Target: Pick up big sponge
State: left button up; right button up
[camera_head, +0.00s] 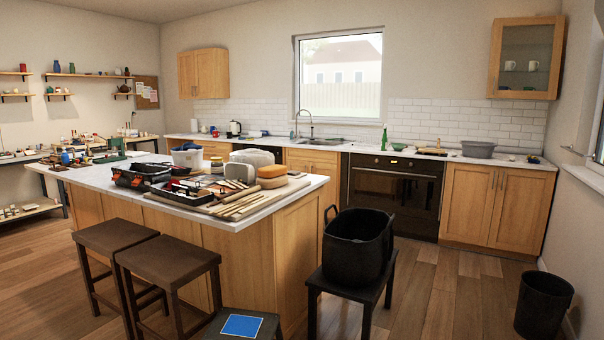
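A rounded orange-brown block that looks like the big sponge (272,182) lies near the right end of the white-topped island (310,181). A second, similar orange-brown piece (271,171) seems to rest on top of it; at this size I cannot tell whether they are two sponges or one thick one. A pale block (240,172) and a grey rounded object (262,158) sit just behind and left of it. Neither of my grippers is in view.
Thin wooden tools (238,203) lie on a board in front of the sponge. Black tool trays (141,176) stand farther left. Two brown stools (170,262) and a black basket (357,242) on a dark stool block the island's front and right.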

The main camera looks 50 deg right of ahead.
aim_at(272, 171)
jog(key=l+z, duration=0.15)
jog(key=z, duration=2.45)
jog(key=i+z, duration=0.15)
jog(key=i, duration=0.95)
jog(key=i+j+z, duration=0.2)
jog(key=i, duration=0.9)
jog(key=i+l, duration=0.1)
jog(key=i, duration=1.1)
